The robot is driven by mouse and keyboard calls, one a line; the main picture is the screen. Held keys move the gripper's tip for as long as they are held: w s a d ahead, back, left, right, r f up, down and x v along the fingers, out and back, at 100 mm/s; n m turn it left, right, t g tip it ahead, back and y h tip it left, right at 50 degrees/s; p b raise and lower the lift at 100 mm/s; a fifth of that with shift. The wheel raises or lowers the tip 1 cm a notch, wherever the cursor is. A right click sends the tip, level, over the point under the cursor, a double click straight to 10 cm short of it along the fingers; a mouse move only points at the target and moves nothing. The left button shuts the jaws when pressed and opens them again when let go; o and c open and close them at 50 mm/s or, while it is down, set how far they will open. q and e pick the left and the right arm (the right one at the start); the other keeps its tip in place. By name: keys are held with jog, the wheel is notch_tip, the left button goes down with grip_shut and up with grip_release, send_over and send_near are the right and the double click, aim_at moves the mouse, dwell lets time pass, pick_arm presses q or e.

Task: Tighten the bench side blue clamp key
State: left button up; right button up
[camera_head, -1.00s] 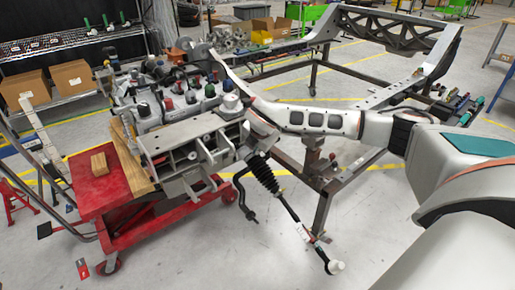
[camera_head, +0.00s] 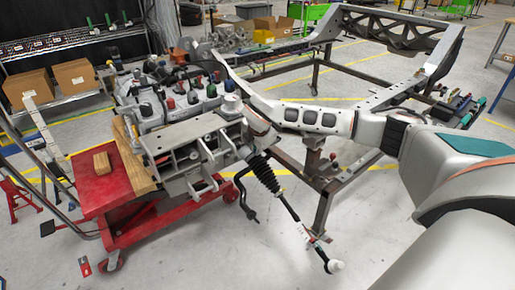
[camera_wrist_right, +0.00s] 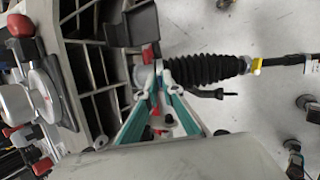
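My right arm comes in from the right in the head view. Its hand is close to the near end of the grey fixture (camera_head: 190,145), by the black ribbed boot (camera_head: 264,175). In the right wrist view the two teal-edged fingers of my right gripper (camera_wrist_right: 160,78) converge, with a narrow gap between them. I see nothing held there. The boot (camera_wrist_right: 205,68) lies just beyond and right of the fingertips. Several coloured knobs stand on the fixture, among them a green one (camera_head: 211,90) and a red one (camera_head: 170,103). I cannot make out the blue clamp key. My left gripper is not in view.
A red cart (camera_head: 100,190) with a wood block (camera_head: 102,161) carries the fixture. The long chassis frame (camera_head: 440,55) stands behind my right arm. A thin rod (camera_head: 300,230) slopes from the boot toward open floor at the front. Cardboard boxes (camera_head: 75,73) sit on a shelf at left.

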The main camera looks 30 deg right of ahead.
jog(key=shift+o, duration=0.8)
jog(key=shift+r, duration=0.1)
jog(key=v, duration=1.1)
jog(key=shift+s+a+r, duration=0.2)
jog(key=shift+r, duration=0.15)
